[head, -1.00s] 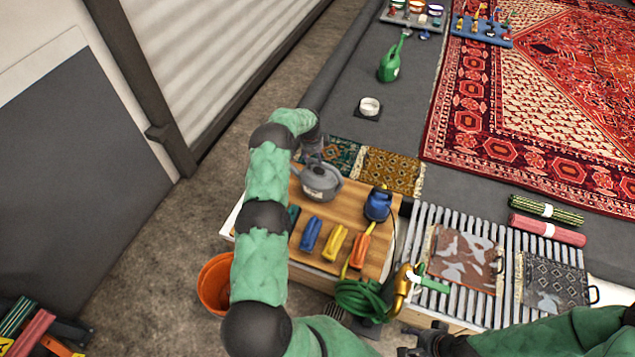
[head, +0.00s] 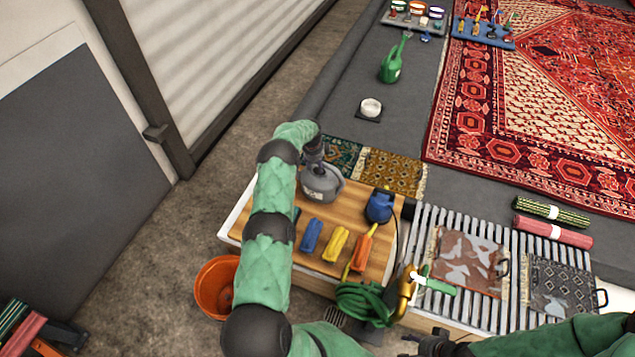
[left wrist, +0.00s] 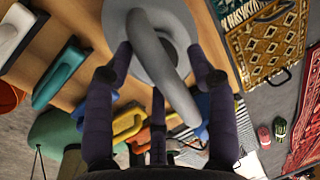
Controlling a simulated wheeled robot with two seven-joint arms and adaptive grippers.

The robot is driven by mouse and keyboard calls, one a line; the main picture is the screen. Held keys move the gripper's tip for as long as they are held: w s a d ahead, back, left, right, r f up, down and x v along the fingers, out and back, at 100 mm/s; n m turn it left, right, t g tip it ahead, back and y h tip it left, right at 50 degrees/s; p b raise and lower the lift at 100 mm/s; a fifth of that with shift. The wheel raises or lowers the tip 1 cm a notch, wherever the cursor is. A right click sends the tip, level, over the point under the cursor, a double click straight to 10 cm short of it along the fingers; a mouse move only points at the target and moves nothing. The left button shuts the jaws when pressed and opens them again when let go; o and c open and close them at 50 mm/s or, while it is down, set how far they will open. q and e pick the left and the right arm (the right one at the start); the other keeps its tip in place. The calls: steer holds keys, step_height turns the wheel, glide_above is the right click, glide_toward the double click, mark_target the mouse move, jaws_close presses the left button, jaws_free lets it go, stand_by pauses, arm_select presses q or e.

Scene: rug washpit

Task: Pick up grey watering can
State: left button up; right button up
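The grey watering can (head: 322,184) stands on the wooden board (head: 345,212), at its far left part. In the left wrist view the can (left wrist: 155,45) is directly ahead, with its grey loop handle (left wrist: 168,75) between my fingers. My left gripper (head: 314,160) is above the can in the head view. In the left wrist view the left gripper (left wrist: 160,80) has its dark fingers spread on both sides of the handle, not closed on it. My right gripper (head: 436,345) is at the bottom edge, partly cut off; its finger state is unclear.
Blue, yellow and orange brushes (head: 334,245) lie near the can on the board. A blue device (head: 380,205) stands to its right. A green hose (head: 365,300) with a brass nozzle lies in front. An orange bucket (head: 216,287) is at left. A green watering can (head: 391,66) stands farther back.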

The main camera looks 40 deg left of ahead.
arm_select(q)
jaws_close()
steer(key=shift+w+r, duration=0.1)
steer(key=shift+r, duration=0.15)
